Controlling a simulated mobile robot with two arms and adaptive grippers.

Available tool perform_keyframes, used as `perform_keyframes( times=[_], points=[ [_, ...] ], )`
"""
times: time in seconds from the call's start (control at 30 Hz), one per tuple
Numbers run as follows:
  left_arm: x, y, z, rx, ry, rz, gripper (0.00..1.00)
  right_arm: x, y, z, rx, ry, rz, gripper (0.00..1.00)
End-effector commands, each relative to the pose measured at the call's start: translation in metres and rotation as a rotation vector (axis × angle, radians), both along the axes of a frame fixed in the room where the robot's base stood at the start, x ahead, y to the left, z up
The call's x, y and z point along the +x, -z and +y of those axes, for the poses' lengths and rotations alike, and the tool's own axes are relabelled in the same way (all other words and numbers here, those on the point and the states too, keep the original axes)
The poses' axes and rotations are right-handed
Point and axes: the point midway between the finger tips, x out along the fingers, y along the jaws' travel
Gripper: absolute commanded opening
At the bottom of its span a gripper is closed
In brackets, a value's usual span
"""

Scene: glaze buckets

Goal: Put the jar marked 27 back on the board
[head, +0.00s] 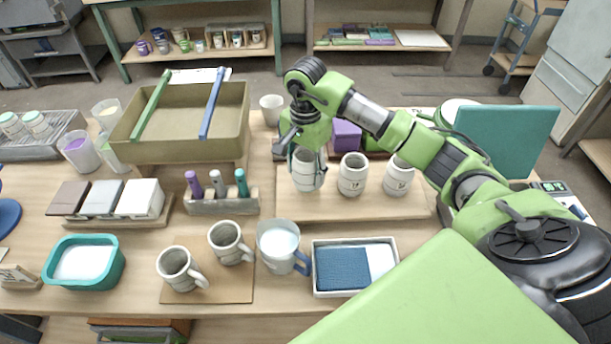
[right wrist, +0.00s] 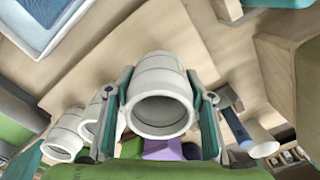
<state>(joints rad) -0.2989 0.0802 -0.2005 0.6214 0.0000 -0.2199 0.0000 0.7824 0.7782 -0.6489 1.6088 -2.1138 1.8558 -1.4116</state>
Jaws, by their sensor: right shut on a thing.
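My right gripper (head: 308,172) is shut on a pale ribbed jar (head: 303,182), with its fingers on either side of the jar. In the right wrist view the jar (right wrist: 160,70) sits between the two fingers, its open mouth towards the camera. The jar is upright at the left part of the wooden board (head: 300,208); I cannot tell whether its base touches the board. Its mark cannot be read. Two similar jars, a middle one (head: 353,180) and a right one (head: 398,182), stand on the board. My left gripper is out of view.
A tool holder (head: 222,203) with several handled tools stands left of the board. A big olive bin (head: 185,140) is behind it. In front are a pitcher (head: 278,250), two mugs and a white tray (head: 390,244). A purple block (head: 347,135) is behind the jars.

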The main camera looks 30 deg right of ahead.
Motion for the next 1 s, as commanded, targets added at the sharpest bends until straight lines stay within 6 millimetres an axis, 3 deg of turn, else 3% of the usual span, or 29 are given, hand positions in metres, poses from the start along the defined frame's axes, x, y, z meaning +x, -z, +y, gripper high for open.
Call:
perform_keyframes(
  times=[0.27,0.63,0.67,0.7,0.73,1.0],
  points=[
    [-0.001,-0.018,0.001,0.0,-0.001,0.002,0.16,0.002,0.031,0.0,0.002,0.0,0.002,0.19],
    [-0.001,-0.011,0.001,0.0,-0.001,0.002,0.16,0.003,0.038,-0.001,-0.001,-0.001,-0.001,0.19],
    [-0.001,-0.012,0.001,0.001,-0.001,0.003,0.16,0.002,0.038,-0.001,0.0,-0.001,0.0,0.52],
    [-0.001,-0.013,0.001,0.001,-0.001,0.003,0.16,0.002,0.037,-0.001,0.0,-0.001,0.0,0.62],
    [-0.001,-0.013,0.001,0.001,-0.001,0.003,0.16,0.002,0.037,-0.001,0.0,-0.001,0.0,0.66],
    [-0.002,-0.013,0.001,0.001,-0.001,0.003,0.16,0.002,0.037,-0.001,0.0,-0.001,0.0,0.66]
  ],
)
